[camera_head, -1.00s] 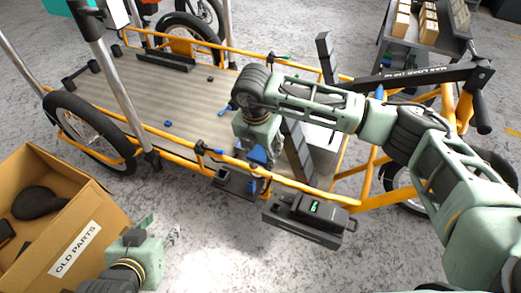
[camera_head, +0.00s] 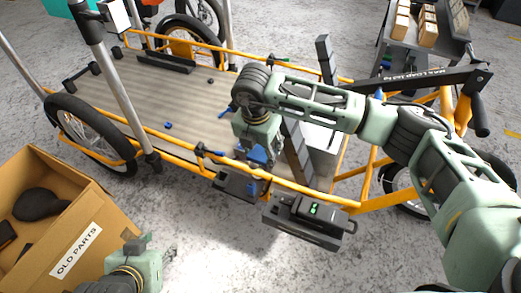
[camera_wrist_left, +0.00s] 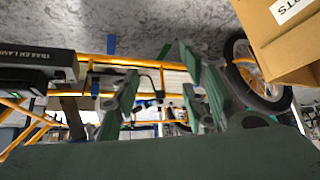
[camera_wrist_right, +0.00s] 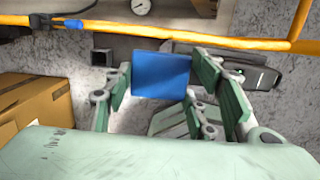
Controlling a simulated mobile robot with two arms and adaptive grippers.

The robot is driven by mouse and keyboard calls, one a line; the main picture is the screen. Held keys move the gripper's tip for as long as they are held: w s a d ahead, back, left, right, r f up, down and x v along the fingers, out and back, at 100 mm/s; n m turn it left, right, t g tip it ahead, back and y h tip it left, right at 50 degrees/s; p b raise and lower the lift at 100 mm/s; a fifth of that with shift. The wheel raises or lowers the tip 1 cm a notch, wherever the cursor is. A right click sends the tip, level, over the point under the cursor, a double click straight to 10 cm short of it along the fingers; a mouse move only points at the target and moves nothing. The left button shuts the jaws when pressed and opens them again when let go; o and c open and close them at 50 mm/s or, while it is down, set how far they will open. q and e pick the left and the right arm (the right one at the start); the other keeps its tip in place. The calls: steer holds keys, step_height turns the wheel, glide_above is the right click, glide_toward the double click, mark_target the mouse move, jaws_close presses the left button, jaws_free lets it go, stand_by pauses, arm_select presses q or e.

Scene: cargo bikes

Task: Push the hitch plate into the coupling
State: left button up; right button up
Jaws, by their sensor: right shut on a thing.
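My right gripper (camera_wrist_right: 160,98) is shut on a flat blue block (camera_wrist_right: 160,75), which seems to be the grip of the hitch plate. In the head view, the blue block (camera_head: 257,156) shows below my right wrist, at the cargo bike's near orange rail. A dark grey bracket with a square opening, apparently the coupling (camera_head: 234,184), sits just below that rail. The right wrist view shows a dark square socket (camera_wrist_right: 102,57) left of the block; whether plate and coupling touch is hidden. My left gripper (camera_wrist_left: 163,100) is open and empty, beside the cardboard box.
The box marked OLD PARTS (camera_head: 75,245) stands at the lower left. A dark trailer lamp tester (camera_head: 310,213) with a green display hangs at the rail, right of the bracket. The bike's wooden deck (camera_head: 150,95) lies behind. Grey floor is free in front.

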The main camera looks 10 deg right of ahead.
mark_target(262, 152)
steer(key=shift+r, duration=0.4)
steer(key=shift+r+p, duration=0.5)
steer(key=shift+p, duration=0.05)
steer(key=shift+r+p, duration=0.6)
steer(key=shift+r, duration=0.25)
arm_select(q)
steer(key=s+a+f+g+y, duration=0.1)
steer(key=s+a+g, duration=0.1)
steer(key=s, duration=0.5)
steer(key=shift+s+a+f+g, duration=0.15)
steer(key=shift+s+g, duration=0.25)
steer(key=shift+g, duration=0.5)
arm_select(e)
steer(key=shift+r, duration=0.25)
